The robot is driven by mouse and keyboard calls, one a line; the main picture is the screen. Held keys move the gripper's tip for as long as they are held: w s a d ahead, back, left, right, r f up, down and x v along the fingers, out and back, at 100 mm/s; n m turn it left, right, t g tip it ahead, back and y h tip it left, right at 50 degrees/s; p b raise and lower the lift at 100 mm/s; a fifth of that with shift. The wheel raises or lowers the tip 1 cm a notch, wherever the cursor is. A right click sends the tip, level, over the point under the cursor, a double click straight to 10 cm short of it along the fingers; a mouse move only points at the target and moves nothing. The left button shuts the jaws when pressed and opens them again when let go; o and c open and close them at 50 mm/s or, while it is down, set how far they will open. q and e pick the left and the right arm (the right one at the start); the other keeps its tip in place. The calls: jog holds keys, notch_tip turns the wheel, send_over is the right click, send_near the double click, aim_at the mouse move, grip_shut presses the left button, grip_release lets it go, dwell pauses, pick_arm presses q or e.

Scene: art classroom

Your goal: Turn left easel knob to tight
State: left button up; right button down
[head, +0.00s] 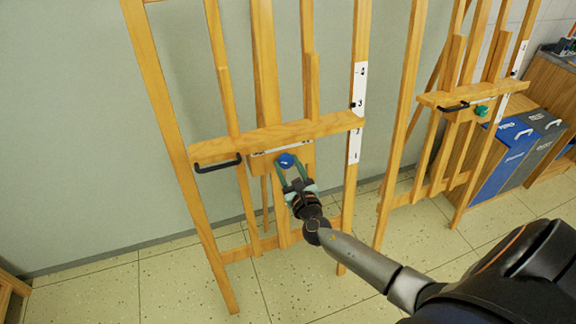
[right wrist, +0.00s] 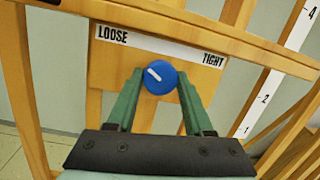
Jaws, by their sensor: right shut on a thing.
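The left easel (head: 275,135) is a wooden frame with a crossbar. On the block under its crossbar is a round blue knob (head: 286,160) with a white pointer line. In the right wrist view the knob (right wrist: 160,78) sits below a white strip (right wrist: 160,46) marked LOOSE at the left and TIGHT at the right. The pointer line slants toward the upper left, toward the LOOSE side. My right gripper (head: 288,175) is shut on the knob, with a green finger at each side of it. My left gripper is not in view.
A black handle (head: 218,164) sticks out at the left of the crossbar. A second easel (head: 460,100) with a green knob (head: 481,111) stands to the right. Blue and grey bins (head: 502,158) stand beyond it. The tiled floor at the left is mostly clear.

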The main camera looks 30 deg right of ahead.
jog(key=shift+m, duration=0.3)
jog(key=shift+m+h+b, duration=0.3)
jog(key=shift+m+b, duration=0.1)
jog(key=shift+m, duration=0.7)
jog(key=m, duration=0.3)
jog(key=shift+g+b, duration=0.3)
jog(key=shift+g, duration=0.1)
jog(key=m, duration=0.4)
jog(key=shift+g+h, duration=0.3)
jog(key=shift+h, duration=0.1)
jog(key=m, duration=0.2)
jog(key=shift+a+r+m+g, duration=0.1)
jog(key=shift+m+g, duration=0.2)
jog(key=shift+m, duration=0.1)
jog(key=m, duration=0.3)
jog(key=shift+r+m+g, duration=0.1)
jog(key=shift+m+g, duration=0.2)
jog(key=shift+m, duration=0.1)
jog(key=m+p, duration=0.1)
jog(key=m, duration=0.1)
jog(key=shift+m+g, duration=0.3)
jog(key=m+p, duration=0.2)
jog(key=m, duration=0.3)
jog(key=shift+r+y, duration=0.1)
jog(key=shift+y, duration=0.3)
jog(key=shift+m+g, duration=0.3)
jog(key=shift+m, duration=0.1)
